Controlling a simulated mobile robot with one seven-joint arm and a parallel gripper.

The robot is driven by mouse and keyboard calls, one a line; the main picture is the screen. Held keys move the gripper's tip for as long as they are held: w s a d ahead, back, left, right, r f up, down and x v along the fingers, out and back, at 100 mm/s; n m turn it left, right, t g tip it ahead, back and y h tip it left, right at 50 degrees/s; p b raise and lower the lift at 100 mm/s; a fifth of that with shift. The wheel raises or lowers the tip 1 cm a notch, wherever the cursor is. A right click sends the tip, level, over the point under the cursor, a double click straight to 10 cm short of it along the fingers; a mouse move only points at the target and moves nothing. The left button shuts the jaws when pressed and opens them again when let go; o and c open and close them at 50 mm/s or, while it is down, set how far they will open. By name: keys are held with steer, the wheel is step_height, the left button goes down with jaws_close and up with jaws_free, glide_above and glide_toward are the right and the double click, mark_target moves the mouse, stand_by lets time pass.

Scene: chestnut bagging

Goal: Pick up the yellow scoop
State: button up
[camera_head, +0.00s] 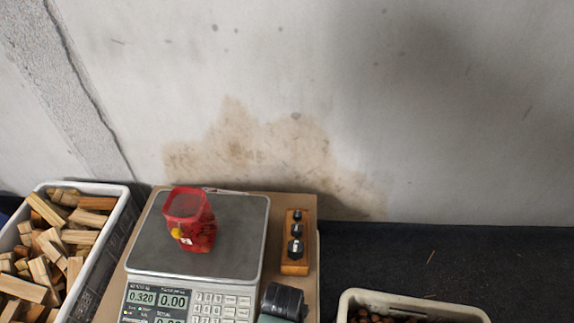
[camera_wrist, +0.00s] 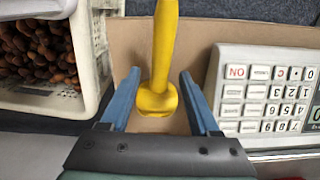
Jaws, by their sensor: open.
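The yellow scoop (camera_wrist: 158,95) shows in the wrist view, its long handle running up out of the top of the picture. A thicker, rounded yellow end is at the bottom, over the tan board (camera_wrist: 200,32). My gripper (camera_wrist: 158,78) is open, with one blue finger on each side of the yellow piece and gaps between. I cannot tell how far below the fingers it lies. In the head view, part of my gripper (camera_head: 283,301) shows at the bottom edge, and the scoop is not clearly visible there.
A scale (camera_head: 245,262) with a keypad carries a red container (camera_head: 190,205). A wooden block of weights (camera_head: 295,267) stands to its right. A crate of wood pieces (camera_head: 128,205) is at the left. A crate of chestnuts (camera_head: 462,311) is at the lower right, near my gripper.

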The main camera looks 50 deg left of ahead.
step_height(320, 180, down, 3)
steer(key=shift+f+b, duration=0.1)
steer(key=shift+b, duration=0.5)
jaws_close()
